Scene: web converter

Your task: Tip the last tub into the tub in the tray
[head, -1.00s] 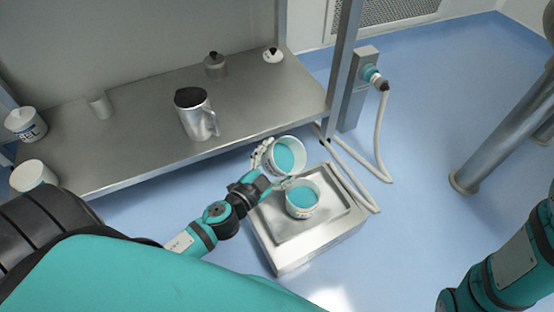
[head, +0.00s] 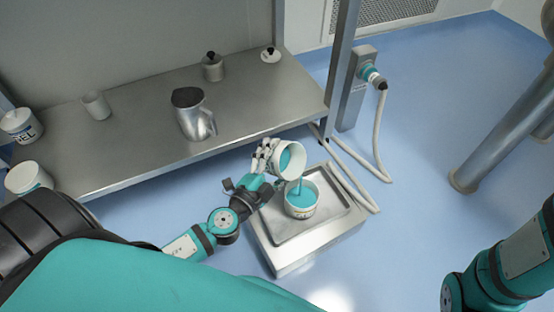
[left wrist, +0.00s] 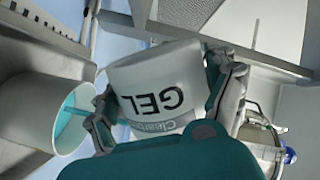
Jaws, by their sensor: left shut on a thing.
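My left gripper (head: 262,168) is shut on a white tub (head: 274,156) with teal gel inside. The tub is tilted with its mouth to the right, and a teal stream runs from its lip into the tub below. That receiving tub (head: 301,209) stands upright in the metal tray (head: 275,236) and holds teal gel. In the left wrist view the held tub (left wrist: 158,80) shows its GEL label upside down between the fingers. The receiving tub (left wrist: 30,110) is at the left there, with the stream entering it. My right gripper is not in view; only part of that arm shows.
A steel bench (head: 140,140) holds a metal jug (head: 192,118), a beaker (head: 96,106), a small lidded pot (head: 212,67) and a lid (head: 270,55). Two white tubs (head: 20,125) are at its left end. A hose (head: 384,150) hangs behind the tray. Blue floor is open to the right.

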